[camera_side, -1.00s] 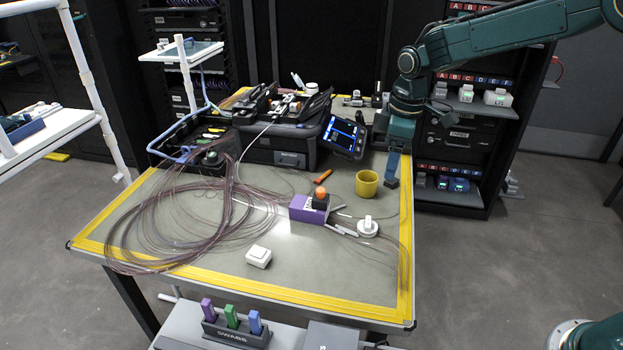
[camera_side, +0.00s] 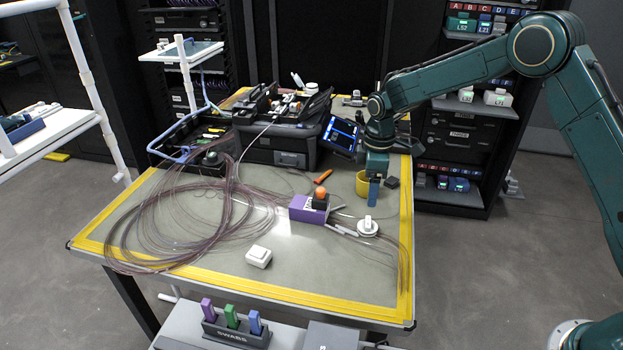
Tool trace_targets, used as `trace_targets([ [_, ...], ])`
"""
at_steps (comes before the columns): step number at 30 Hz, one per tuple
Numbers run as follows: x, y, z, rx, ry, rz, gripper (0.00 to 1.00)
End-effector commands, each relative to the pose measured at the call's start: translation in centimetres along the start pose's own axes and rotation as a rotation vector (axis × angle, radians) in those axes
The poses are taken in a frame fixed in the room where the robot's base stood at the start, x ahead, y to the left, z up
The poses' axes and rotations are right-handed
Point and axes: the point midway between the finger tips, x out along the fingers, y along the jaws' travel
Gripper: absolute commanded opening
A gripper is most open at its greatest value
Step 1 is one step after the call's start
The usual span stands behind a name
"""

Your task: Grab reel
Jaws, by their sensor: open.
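No object is labelled as the reel. A small white round piece with an upright post (camera_side: 368,226), which may be the reel, stands on the bench mat right of the purple block. A large loose coil of thin purple-brown fibre (camera_side: 150,225) lies across the left of the mat. My gripper (camera_side: 374,203) points down in front of the yellow cup (camera_side: 361,184) and hides part of it. It is open, with a blue finger showing, above and behind the white piece and apart from it. The gap between its fingers is hard to see.
A small dark block (camera_side: 392,183) sits just right of my gripper. A purple block (camera_side: 308,209) with an orange-topped dark piece, white tubes (camera_side: 342,229) and a white box (camera_side: 259,257) lie nearby. The splicer (camera_side: 275,135) with its screen stands behind. The front right mat is mostly clear.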

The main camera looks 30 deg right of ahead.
Motion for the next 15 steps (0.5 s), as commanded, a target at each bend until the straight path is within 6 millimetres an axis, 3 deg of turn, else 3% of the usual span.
trace_targets([
  [9,4.8,-0.1,0.1,0.001,-0.002,-0.003,0.75],
  [15,6.4,-0.1,0.1,0.001,-0.001,-0.001,0.75],
])
